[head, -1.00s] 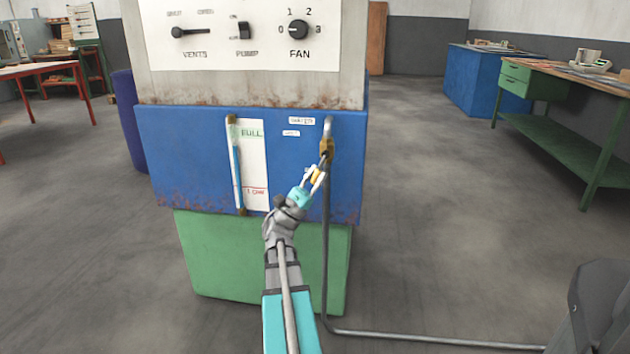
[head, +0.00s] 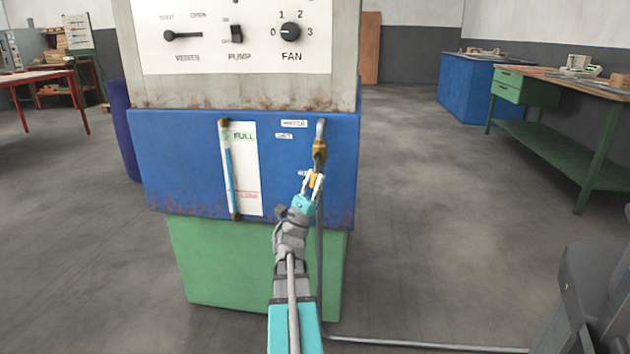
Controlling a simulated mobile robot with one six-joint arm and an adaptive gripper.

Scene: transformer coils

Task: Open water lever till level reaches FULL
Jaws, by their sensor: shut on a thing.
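The brass water valve (head: 320,150) sits on a grey pipe at the right side of the blue panel (head: 180,165). Its orange-yellow lever (head: 315,181) hangs below the valve, pointing nearly straight down. My gripper (head: 313,184) is shut on the lever, just below the valve; its fingers partly hide the lever. The level gauge, an upright glass tube (head: 228,165), stands left of the valve beside a white scale (head: 247,165). The scale reads FULL in green near the top and LOW in red lower down. A blue column shows in the tube, its top a little below FULL.
Above is a control panel (head: 240,75) with vents, pump and fan controls. The grey pipe (head: 430,346) runs down from the valve and right along the floor. A green workbench (head: 505,84) and a blue bench (head: 455,90) stand back right. The floor between is open.

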